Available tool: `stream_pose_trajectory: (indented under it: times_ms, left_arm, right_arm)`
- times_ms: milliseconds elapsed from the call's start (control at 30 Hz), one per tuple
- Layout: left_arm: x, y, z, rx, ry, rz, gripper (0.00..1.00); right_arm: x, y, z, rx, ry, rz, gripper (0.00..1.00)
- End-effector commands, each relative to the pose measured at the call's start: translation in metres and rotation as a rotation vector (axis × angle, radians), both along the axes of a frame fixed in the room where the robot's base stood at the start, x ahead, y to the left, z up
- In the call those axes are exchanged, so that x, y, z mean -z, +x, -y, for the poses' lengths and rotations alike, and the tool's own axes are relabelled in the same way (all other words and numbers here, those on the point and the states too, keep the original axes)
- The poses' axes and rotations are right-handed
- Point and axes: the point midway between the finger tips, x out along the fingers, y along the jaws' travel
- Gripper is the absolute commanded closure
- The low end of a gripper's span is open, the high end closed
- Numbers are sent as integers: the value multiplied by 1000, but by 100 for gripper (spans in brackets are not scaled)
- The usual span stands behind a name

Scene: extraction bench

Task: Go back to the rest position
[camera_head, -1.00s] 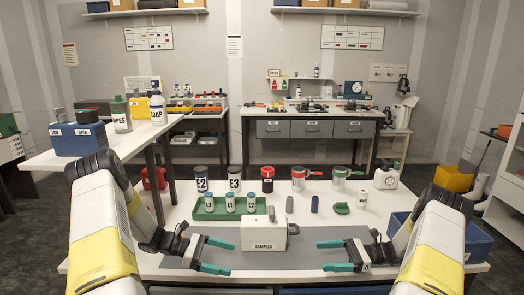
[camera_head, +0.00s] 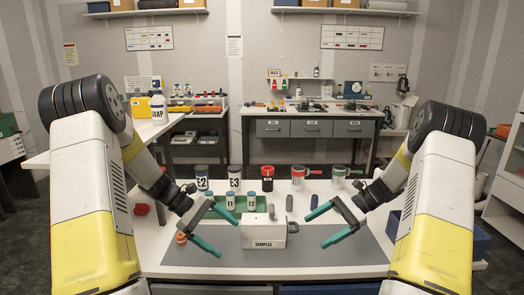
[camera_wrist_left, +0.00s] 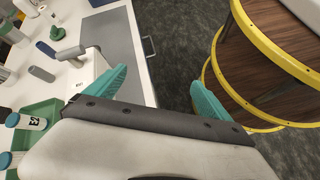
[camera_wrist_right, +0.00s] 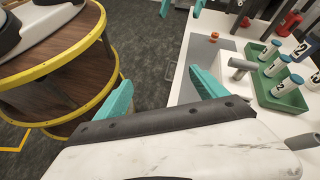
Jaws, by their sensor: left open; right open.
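My left gripper (camera_head: 227,238) is open and empty. It hovers left of the white SAMPLES box (camera_head: 263,234), angled inward and down. In the left wrist view the left jaws (camera_wrist_left: 158,77) are wide apart, with the box (camera_wrist_left: 86,74) beyond one finger. My right gripper (camera_head: 314,233) is open and empty, right of the box, mirrored toward it. In the right wrist view the right jaws (camera_wrist_right: 160,77) hold nothing. Both arms are bent with elbows high. The grippers partly cover the grey mat (camera_head: 335,256).
A green tray (camera_wrist_right: 282,100) with labelled vials stands behind the box. An orange item (camera_head: 181,238) sits at the mat's left. Jars, including a black-and-red one (camera_head: 267,178), line the back. A blue bin (camera_head: 481,243) is at the right. The mat's front is clear.

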Motion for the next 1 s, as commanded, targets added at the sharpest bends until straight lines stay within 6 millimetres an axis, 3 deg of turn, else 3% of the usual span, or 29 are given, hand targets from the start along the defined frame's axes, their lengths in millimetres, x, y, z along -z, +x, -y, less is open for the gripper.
stream_pose_trajectory:
  times_ms: [33, 200, 500, 800, 1000]
  left_arm:
    - [-21, -7, 2, 44, 47, 60, 7]
    - [-72, -36, 3, 187, 191, 242, 7]
    - [-145, -95, -1, 417, 433, 572, 7]
    - [-194, -157, -11, 616, 659, 910, 7]
    - [-210, -187, -19, 707, 775, 1088, 7]
  right_arm:
    - [-22, -7, -7, -43, -58, 61, 19]
    - [-73, -36, -23, -173, -239, 252, 19]
    - [-145, -101, -38, -387, -522, 623, 19]
    - [-190, -169, -40, -573, -763, 1030, 19]
    - [-202, -201, -38, -655, -877, 1254, 19]
